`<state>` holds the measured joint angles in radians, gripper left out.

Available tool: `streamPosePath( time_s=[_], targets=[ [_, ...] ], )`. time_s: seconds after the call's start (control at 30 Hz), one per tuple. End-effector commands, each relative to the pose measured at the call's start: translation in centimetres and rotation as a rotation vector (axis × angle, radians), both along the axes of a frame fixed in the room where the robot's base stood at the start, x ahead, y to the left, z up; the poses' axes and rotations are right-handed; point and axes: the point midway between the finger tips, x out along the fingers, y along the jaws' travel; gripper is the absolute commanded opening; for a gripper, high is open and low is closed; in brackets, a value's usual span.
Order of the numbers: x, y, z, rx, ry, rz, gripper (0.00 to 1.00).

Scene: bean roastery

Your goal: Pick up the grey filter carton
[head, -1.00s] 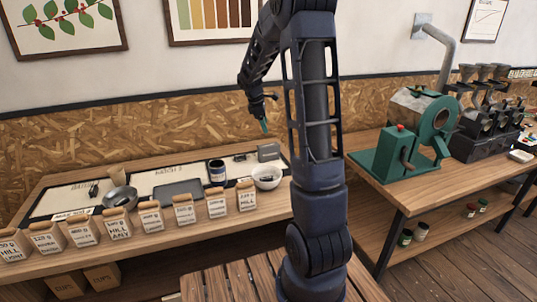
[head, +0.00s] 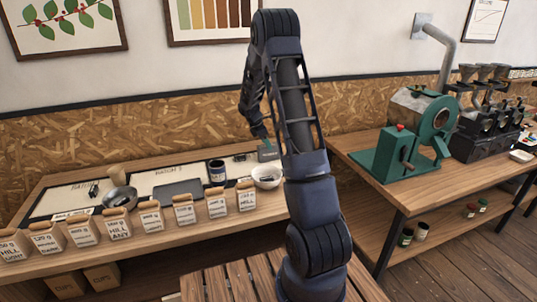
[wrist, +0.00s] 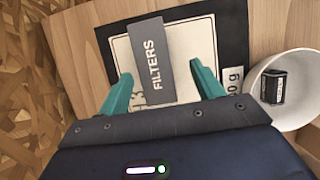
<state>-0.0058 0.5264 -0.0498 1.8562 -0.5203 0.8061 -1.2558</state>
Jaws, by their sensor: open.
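The grey filter carton (wrist: 152,58) lies on a white sheet with a dark border and reads "FILTERS" in the wrist view. In the head view the carton (head: 267,153) is at the back right of the long table, partly hidden by my arm. My gripper (wrist: 158,80) is open with its teal fingers above the carton, one on each side of it. In the head view the gripper (head: 267,138) is just above the carton. I cannot tell how large the gap in height is.
A white bowl (wrist: 283,78) holding a small dark item stands close to the right of the carton in the wrist view. A dark blue tin (head: 217,171) and a dark tray (head: 179,189) lie left of it. Several paper bags line the table's front edge. The chipboard wall (head: 130,135) is close behind.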

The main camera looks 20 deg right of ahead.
Motion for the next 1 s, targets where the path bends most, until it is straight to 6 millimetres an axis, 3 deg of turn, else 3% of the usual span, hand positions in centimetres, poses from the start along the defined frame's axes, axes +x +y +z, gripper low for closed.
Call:
streamPosePath(
  time_s=[0.27,0.6,1.0],
  targets=[
    [0.2,-0.8,-1.7,0.0,0.001,0.0,0.66],
    [0.8,-2.5,-5.5,0.0,0.001,0.0,0.66],
    [0.8,-2.6,-5.7,0.0,0.0,0.0,0.66]
  ],
)
